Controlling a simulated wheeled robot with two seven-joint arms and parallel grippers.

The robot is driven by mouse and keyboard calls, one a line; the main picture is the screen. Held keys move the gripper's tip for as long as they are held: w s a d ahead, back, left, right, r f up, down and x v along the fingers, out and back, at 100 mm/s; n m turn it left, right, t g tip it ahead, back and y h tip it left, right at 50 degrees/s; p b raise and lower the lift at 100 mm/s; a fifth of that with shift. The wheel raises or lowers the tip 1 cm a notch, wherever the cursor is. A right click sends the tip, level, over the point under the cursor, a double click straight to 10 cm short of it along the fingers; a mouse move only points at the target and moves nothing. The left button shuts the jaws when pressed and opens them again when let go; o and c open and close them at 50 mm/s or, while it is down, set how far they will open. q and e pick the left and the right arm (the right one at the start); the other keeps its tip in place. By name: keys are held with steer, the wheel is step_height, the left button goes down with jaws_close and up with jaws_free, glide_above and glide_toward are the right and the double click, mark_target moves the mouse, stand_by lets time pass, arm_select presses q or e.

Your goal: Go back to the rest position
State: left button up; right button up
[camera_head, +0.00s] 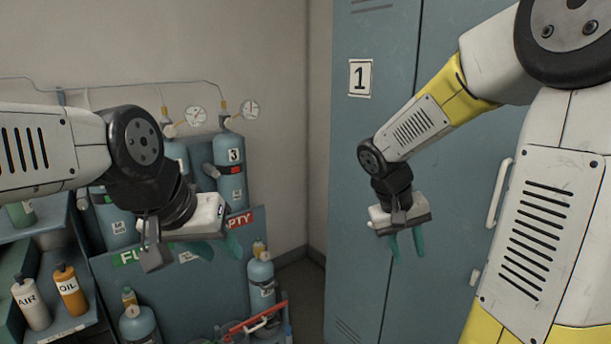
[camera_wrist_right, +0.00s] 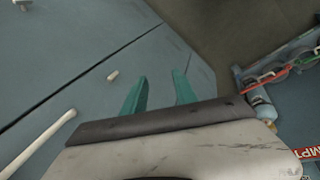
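My left gripper (camera_head: 220,248) hangs in front of the cylinder rack at the left of the head view. Its two teal fingers point down, stand apart and hold nothing that I can see. My right gripper (camera_head: 408,248) is in front of the blue-grey locker (camera_head: 361,190). Its teal fingers also point down, apart. In the right wrist view the fingers of the right gripper (camera_wrist_right: 160,88) stand apart with nothing between them, with the locker and the floor beyond.
The rack (camera_head: 165,290) holds several blue cylinders, one marked 3 (camera_head: 231,165). A blue cylinder (camera_head: 262,280) stands beside a red-handled tool (camera_head: 258,318). An AIR bottle (camera_head: 32,305) and an OIL bottle (camera_head: 70,290) sit on the left shelf. The locker has a white handle (camera_head: 499,192).

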steer(key=s+a+r+t+y, duration=0.4)
steer(key=s+a+r+y, duration=0.2)
steer(key=s, duration=0.6)
step_height(320, 180, up, 3)
steer(key=shift+s+a+r+t, duration=0.1)
steer(key=shift+s+a+t, duration=0.25)
steer(key=shift+a, duration=0.6)
steer(key=shift+w, duration=0.1)
